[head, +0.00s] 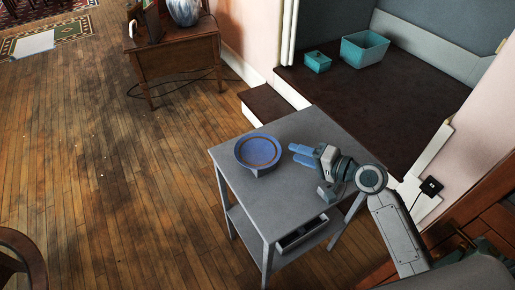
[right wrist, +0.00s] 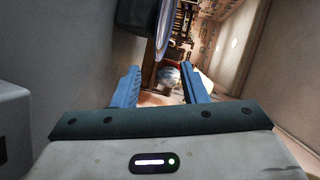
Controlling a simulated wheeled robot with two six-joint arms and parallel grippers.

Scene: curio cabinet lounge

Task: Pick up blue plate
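The blue plate (head: 258,150) has a brown ring and rim, and sits raised on a small base on the grey table (head: 290,195). My right gripper (head: 297,154) has blue fingers and is just right of the plate, apart from it, pointing toward it low over the tabletop. In the right wrist view its fingers (right wrist: 160,86) are spread with nothing held between them. The plate's edge (right wrist: 162,28) shows there beyond the fingertips, seen nearly edge-on beside a dark block that may be its base. My left gripper is not in view.
The table has a partly open drawer (head: 302,232) at its front. A wooden desk (head: 178,62) with a vase (head: 184,12) stands at the back. Teal bins (head: 364,49) sit on a raised dark platform. The wooden floor to the left is clear.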

